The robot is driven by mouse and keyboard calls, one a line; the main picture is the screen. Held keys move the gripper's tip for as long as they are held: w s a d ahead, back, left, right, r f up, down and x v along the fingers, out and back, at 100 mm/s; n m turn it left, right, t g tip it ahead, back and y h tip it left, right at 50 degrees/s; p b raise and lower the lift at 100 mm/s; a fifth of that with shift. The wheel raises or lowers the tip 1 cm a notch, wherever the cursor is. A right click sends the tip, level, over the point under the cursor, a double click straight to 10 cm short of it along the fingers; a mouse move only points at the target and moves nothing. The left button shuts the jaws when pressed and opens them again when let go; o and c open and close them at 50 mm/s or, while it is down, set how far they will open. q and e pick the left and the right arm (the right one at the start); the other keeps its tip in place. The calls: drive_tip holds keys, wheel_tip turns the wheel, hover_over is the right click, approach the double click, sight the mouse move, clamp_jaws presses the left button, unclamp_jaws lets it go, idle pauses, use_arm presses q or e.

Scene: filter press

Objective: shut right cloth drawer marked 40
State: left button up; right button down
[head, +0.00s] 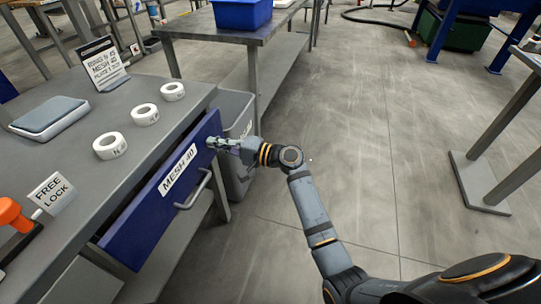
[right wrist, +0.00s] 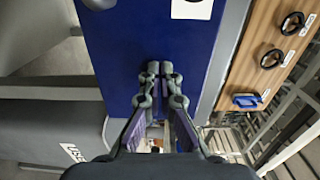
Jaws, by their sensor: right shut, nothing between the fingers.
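The drawer (head: 165,200) has a blue front with a white label reading MESH 40 and a grey bar handle (head: 194,190). Its front stands out a little from the grey bench edge. My right gripper (head: 212,142) is shut and empty, with its fingertips at the far end of the blue front, beyond the label and clear of the handle. In the right wrist view the closed fingertips (right wrist: 160,68) point at the plain blue panel (right wrist: 120,45). I cannot tell whether they touch it. My left gripper is not in view.
On the bench (head: 75,160) are several white tape rolls (head: 110,146), a scale (head: 48,116), a mesh sign (head: 103,64) and a FREE/LOCK sign (head: 52,194) beside an orange knob (head: 12,214). A grey bin (head: 236,125) stands behind the gripper.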

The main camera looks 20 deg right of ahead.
drive_tip(key=x, duration=0.2)
drive_tip(key=shift+w+a+r, duration=0.1)
drive_tip(key=shift+w+a, duration=0.15)
drive_tip(key=shift+r, duration=0.1)
idle(0.4)
